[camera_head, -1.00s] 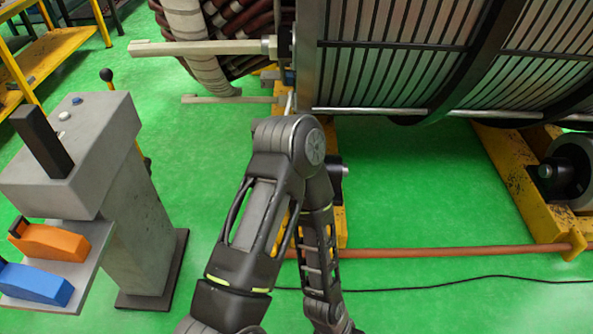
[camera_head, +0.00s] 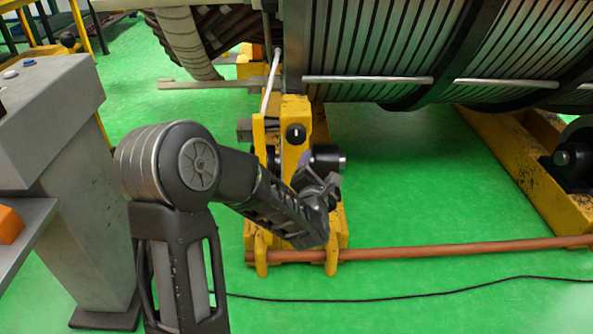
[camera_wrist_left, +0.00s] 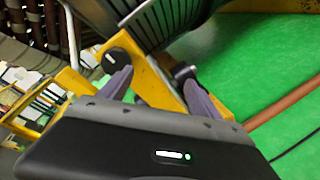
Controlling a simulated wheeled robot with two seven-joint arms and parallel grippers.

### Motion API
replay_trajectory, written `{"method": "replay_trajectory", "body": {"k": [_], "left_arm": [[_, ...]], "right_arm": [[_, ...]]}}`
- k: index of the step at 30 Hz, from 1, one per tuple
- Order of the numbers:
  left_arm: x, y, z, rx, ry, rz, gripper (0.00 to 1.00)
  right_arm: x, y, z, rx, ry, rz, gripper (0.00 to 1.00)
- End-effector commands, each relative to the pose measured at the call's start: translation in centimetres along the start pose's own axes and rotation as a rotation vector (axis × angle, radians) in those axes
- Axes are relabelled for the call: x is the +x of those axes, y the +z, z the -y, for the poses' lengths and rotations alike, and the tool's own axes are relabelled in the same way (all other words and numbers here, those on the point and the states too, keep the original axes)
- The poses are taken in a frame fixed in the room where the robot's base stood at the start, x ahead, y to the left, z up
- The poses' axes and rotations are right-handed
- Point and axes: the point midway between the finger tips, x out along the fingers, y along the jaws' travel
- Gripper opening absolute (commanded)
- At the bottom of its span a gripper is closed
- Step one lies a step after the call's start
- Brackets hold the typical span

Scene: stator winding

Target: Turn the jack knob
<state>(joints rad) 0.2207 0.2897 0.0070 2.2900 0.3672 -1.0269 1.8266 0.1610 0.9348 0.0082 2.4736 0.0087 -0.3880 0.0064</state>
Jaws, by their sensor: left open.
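The jack knob (camera_head: 295,133) is a round black knob with a white mark, on the front of a yellow jack stand (camera_head: 293,108) under the stator. It also shows in the left wrist view (camera_wrist_left: 117,58), just beyond the tip of the left-hand finger. My left gripper (camera_head: 322,183) is in front of the stand, below and slightly right of the knob, and its arm hides part of the stand. In the left wrist view the gripper (camera_wrist_left: 158,79) has its two fingers spread apart, with nothing between them but the yellow stand behind. My right gripper is not in view.
A black cylinder (camera_head: 328,158) juts from the stand close to the gripper. The striped stator (camera_head: 390,50) hangs above. A brown rod (camera_head: 440,249) and a black cable (camera_head: 420,294) lie low in front. A grey console (camera_head: 60,200) stands at the left.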

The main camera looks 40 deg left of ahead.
Motion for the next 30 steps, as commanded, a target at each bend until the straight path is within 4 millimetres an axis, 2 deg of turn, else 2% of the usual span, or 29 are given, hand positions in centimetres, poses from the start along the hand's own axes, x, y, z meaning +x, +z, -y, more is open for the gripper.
{"method": "replay_trajectory", "body": {"k": [1, 3, 6, 9, 20, 26, 30], "left_arm": [[0.6, -1.2, -1.1, -0.106, 0.075, 0.013, 0.73], [0.8, -1.3, -3.5, -0.231, 0.152, 0.030, 0.73], [0.7, -1.4, -5.6, -0.338, 0.216, 0.051, 0.73], [0.6, -1.2, -6.6, -0.379, 0.239, 0.059, 0.73], [0.8, -1.1, -6.6, -0.380, 0.237, 0.059, 0.73], [2.5, -1.2, -7.0, -0.379, 0.237, 0.060, 0.73], [4.7, -1.2, -7.4, -0.379, 0.237, 0.059, 0.73]], "right_arm": [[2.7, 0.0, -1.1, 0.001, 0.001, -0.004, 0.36], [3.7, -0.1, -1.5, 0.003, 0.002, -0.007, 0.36], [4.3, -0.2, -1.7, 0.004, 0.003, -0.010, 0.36], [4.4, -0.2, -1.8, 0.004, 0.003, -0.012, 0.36], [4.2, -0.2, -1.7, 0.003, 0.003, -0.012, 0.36], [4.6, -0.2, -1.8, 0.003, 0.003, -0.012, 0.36], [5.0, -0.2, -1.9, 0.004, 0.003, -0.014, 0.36]]}}
